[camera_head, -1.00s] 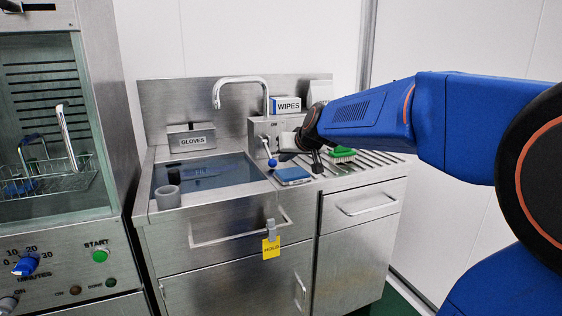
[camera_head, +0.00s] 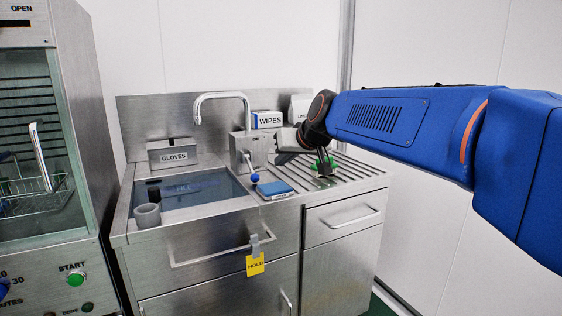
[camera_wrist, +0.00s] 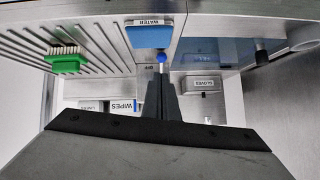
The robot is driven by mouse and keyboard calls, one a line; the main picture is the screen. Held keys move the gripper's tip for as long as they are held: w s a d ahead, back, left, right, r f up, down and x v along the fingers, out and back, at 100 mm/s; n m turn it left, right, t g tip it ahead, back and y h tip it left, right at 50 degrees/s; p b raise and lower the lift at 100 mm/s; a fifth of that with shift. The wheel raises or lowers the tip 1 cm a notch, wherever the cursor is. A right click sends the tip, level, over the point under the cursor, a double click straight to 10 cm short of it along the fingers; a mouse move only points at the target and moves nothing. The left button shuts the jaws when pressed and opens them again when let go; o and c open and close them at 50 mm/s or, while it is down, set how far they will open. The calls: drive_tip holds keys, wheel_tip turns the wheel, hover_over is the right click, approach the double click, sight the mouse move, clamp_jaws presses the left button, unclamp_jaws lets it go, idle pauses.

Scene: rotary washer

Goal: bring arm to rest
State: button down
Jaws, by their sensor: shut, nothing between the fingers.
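My blue arm (camera_head: 400,120) reaches in from the right over the sink unit, and its dark wrist hides part of the drainboard. My gripper (camera_wrist: 160,78) shows from behind in the wrist view, its dark fingers together with nothing seen between them. In that view the fingertips overlap the area just below a blue ball knob (camera_wrist: 161,57); I cannot tell whether they touch. In the head view the knob (camera_head: 255,178) is on a lever at the sink's control box (camera_head: 247,150). The fingertips are hard to make out there.
A blue-topped block (camera_head: 274,188) lies between the basin (camera_head: 190,192) and the ribbed drainboard. A green brush (camera_wrist: 66,62) lies on the drainboard. A grey cup (camera_head: 147,216) stands at the basin's left. The faucet (camera_head: 222,97) and a wipes box (camera_head: 267,119) are behind. A washer (camera_head: 75,245) stands left.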

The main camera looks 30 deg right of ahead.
idle(0.3)
drive_tip(key=s+a+f+g, duration=0.3)
drive_tip(key=s+f, duration=0.9)
drive_tip(key=s, duration=0.2)
drive_tip(key=s+a+f+n+g, duration=0.1)
drive_tip(key=s+a+f+g, duration=0.2)
drive_tip(key=s+f, duration=0.9)
drive_tip(key=shift+s+f+n+h, duration=0.15)
drive_tip(key=shift+s+n+h, duration=0.15)
drive_tip(key=shift+s, duration=0.75)
